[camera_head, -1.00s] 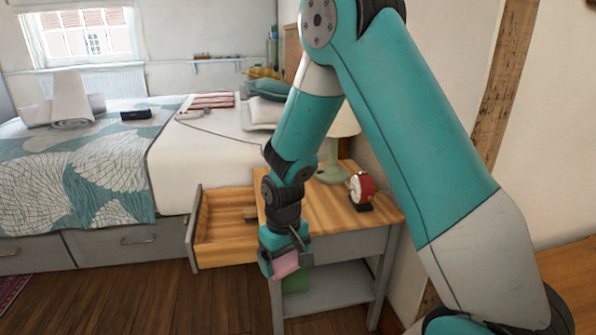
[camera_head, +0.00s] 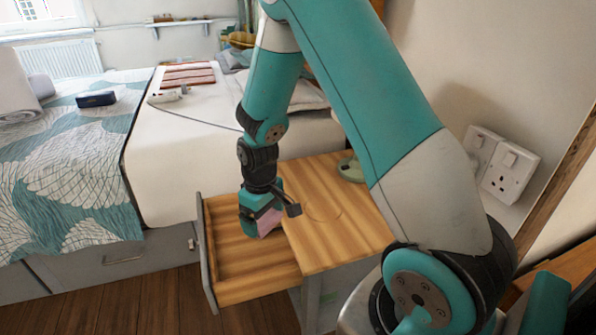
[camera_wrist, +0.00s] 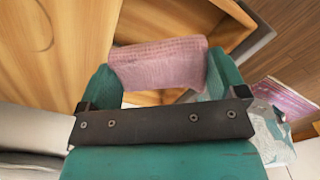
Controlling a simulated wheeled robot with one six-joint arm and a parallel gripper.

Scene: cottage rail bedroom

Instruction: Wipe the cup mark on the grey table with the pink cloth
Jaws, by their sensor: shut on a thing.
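The grey table (camera_head: 345,240) has a wood top and grey body. The cup mark (camera_head: 338,214) is a faint ring on its top, right of my gripper; an arc of it shows at upper left in the wrist view (camera_wrist: 48,42). My gripper (camera_head: 262,214) is shut on the pink cloth (camera_head: 269,223), at the top's left edge beside the open drawer. In the wrist view the cloth (camera_wrist: 160,63) spans between both fingers. I cannot tell whether the cloth touches the table.
The drawer (camera_head: 207,262) is pulled out at the table's left, its inside mostly bare. A green lamp base (camera_head: 350,170) stands at the top's back. The bed (camera_head: 180,170) lies behind. Wall sockets (camera_head: 508,172) are at right.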

